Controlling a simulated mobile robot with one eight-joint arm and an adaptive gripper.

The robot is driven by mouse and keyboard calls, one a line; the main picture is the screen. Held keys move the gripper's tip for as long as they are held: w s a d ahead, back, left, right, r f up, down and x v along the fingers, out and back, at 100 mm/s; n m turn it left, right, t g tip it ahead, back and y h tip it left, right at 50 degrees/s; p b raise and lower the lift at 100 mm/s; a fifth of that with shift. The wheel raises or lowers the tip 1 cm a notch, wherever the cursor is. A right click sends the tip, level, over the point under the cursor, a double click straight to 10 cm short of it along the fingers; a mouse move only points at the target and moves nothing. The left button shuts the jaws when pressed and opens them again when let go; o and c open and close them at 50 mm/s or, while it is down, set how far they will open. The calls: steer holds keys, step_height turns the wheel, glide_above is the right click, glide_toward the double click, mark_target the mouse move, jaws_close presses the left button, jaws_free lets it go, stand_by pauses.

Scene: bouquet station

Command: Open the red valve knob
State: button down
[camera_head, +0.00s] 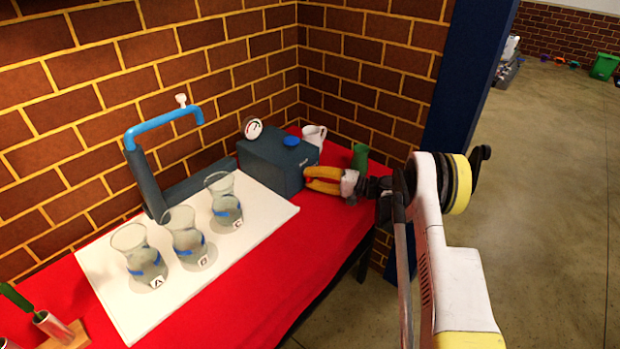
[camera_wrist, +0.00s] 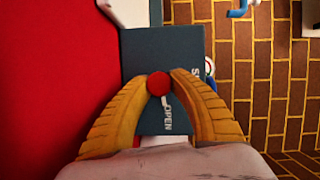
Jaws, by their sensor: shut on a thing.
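The red valve knob (camera_wrist: 158,83) sits on the face of the dark grey box, between my fingertips in the wrist view. A white pointer line runs from it beside the word OPEN. My gripper (camera_wrist: 159,86) has yellow ribbed fingers shut on the knob. A blue cap (camera_head: 291,141) and a round gauge (camera_head: 253,129) are on top of the box. A blue pipe (camera_head: 160,125) rises to its left.
Several glass vases (camera_head: 140,257) with blue bands and letter tags stand on a white board (camera_head: 110,295) on the red table (camera_head: 262,300). A white mug (camera_head: 314,135) and green cup (camera_head: 360,157) stand behind my gripper. Brick walls close off the back.

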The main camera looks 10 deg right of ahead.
steer(key=shift+m, duration=0.6)
steer(key=c, duration=1.1)
jaws_free()
steer(key=shift+c, duration=0.2)
steer(key=v, duration=1.2)
steer(key=shift+f, duration=0.35)
